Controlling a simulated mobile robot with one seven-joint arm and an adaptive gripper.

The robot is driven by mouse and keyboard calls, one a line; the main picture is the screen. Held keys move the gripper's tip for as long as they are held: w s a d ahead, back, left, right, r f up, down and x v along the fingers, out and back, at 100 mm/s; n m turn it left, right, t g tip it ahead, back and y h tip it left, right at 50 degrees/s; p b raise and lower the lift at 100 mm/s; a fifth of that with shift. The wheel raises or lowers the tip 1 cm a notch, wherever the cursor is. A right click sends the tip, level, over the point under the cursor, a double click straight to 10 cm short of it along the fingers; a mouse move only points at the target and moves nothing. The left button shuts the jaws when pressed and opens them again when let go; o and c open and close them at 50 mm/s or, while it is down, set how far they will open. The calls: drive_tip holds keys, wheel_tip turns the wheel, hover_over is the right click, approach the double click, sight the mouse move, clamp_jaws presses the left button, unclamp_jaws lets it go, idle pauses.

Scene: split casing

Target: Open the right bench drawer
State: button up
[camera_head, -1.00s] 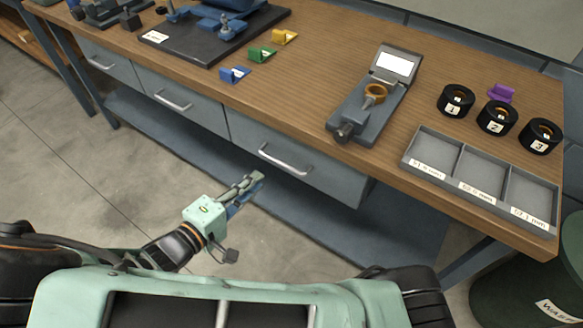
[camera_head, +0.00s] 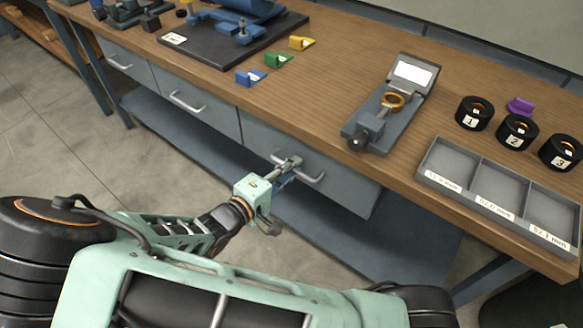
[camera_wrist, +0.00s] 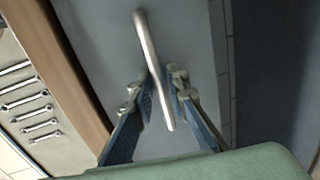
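The right bench drawer (camera_head: 345,186) is a blue-grey front under the wooden top, flush with the bench, with a silver bar handle (camera_head: 315,179). My gripper (camera_head: 288,165) is at the left part of that handle. In the wrist view, the handle (camera_wrist: 148,55) runs down between the two blue-padded fingers of my gripper (camera_wrist: 162,98). The fingers are apart, one on each side of the bar, with a gap visible at least on the left side.
Middle (camera_head: 190,88) and left (camera_head: 122,58) drawers are shut. On the bench top (camera_head: 330,110) stand a gauge device (camera_head: 385,110), black numbered rings (camera_head: 517,131), a grey three-part tray (camera_head: 440,180) and coloured blocks (camera_head: 278,60). A lower shelf (camera_head: 330,240) lies below the drawers.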

drive_tip(key=shift+c, duration=0.4)
clamp_jaws()
drive_tip(key=f+v, duration=0.3)
drive_tip(key=v, duration=1.2)
drive_tip(key=s+f+v, duration=0.1)
drive_tip(key=f+v, duration=0.2)
drive_tip(key=v, duration=1.2)
drive_tip(key=shift+a+f, duration=0.2)
drive_tip(key=shift+a, duration=0.25)
drive_tip(key=shift+s, duration=0.15)
drive_tip(key=shift+o, duration=0.4)
unclamp_jaws()
